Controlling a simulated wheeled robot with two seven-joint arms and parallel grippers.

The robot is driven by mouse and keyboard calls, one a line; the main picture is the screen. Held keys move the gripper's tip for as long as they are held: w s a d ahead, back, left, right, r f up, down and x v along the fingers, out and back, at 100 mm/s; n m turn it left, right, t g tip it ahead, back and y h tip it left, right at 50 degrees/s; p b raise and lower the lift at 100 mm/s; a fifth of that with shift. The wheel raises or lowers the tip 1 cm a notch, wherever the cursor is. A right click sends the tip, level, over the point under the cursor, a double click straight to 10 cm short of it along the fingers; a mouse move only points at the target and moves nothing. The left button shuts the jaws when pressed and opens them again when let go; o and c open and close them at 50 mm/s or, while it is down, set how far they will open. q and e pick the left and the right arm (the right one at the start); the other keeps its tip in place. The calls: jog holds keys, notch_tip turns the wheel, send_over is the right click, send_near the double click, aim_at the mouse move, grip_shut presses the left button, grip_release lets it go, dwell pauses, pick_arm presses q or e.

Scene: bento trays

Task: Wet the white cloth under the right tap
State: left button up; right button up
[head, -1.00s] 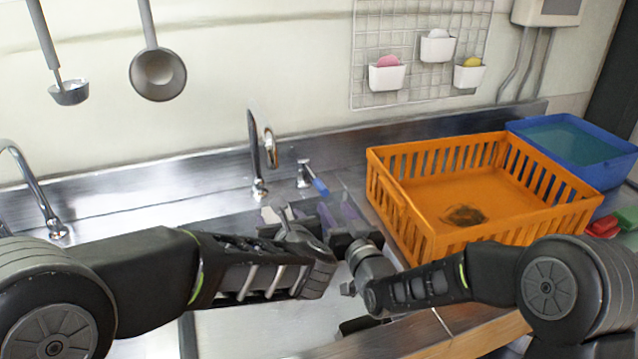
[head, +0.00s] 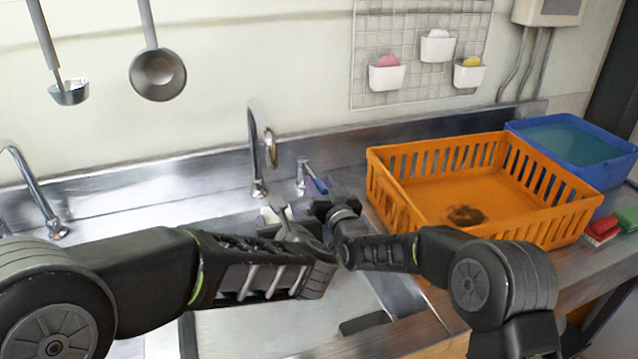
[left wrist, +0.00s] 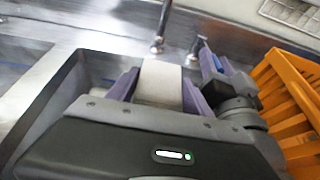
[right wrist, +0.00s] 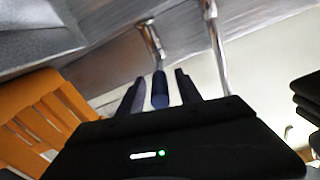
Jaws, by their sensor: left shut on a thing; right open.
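The white cloth (left wrist: 160,83) is pinched between the purple fingers of my left gripper (left wrist: 158,88). In the head view only a small pale part of the cloth (head: 270,215) shows, at the foot of the right tap (head: 256,150). My left gripper (head: 278,215) is over the sink's back edge. A lever with a blue handle (head: 317,184) stands right of the tap. My right gripper (head: 328,205) is open just in front of it. In the right wrist view the blue handle (right wrist: 160,90) shows between the open fingers. No water is visible from the tap.
An orange basket (head: 400,205) stands right of the sink, close to my right arm. A blue tub (head: 620,170) is behind it. Red and green sponges (head: 601,230) lie at the right. Another tap (head: 35,190) is at the left. The sink (head: 240,330) lies below my arms.

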jog(key=shift+w+a, duration=0.15)
jog(key=shift+w, duration=0.25)
grip_shut()
dwell(1.3)
